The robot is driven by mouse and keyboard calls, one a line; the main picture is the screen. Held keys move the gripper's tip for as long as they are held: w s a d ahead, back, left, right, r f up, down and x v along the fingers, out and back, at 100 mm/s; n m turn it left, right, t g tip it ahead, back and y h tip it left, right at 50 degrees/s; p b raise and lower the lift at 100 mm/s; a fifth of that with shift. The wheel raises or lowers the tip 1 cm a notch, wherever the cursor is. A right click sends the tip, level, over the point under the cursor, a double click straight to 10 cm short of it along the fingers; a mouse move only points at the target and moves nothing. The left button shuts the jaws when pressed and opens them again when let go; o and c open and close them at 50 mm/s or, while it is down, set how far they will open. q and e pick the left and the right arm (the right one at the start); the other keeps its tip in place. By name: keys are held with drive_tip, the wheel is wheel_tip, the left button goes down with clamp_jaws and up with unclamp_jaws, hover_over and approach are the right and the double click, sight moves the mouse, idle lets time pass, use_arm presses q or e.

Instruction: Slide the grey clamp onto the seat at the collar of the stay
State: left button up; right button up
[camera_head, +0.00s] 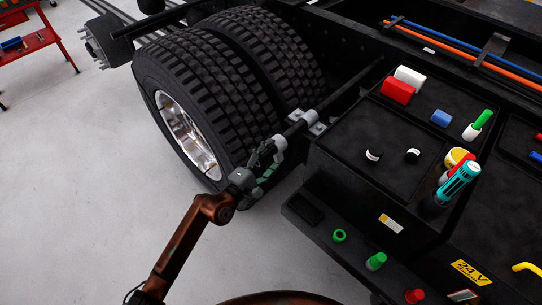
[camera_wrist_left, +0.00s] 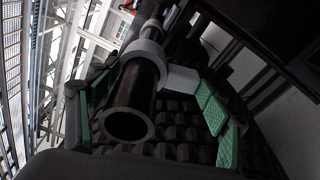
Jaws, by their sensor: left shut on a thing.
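The stay (camera_head: 348,88) is a dark round bar running beside the truck frame toward the wheels. Its open tube end (camera_wrist_left: 129,125) faces the camera in the left wrist view. The grey clamp (camera_head: 280,147) is at the near end of the stay; in the wrist view its ring (camera_wrist_left: 146,51) appears around the tube, with a block on its right side. My left gripper (camera_head: 262,160) is shut on the clamp, its green pads on either side in the wrist view (camera_wrist_left: 150,108). A grey bracket (camera_head: 313,126) sits farther along the bar. The collar's seat is not clearly distinguishable. My right gripper is not in view.
Large twin tyres (camera_head: 190,85) stand close to the left of the gripper. A dark tray top (camera_head: 350,150) to the right holds two small dark rings with white parts, red and white blocks, and bottles. Green and red caps sit on a lower step (camera_head: 330,215).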

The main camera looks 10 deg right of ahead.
use_arm(q)
drive_tip(key=o, duration=1.4)
drive_tip(key=shift+a, duration=0.1)
drive_tip(key=v, duration=1.2)
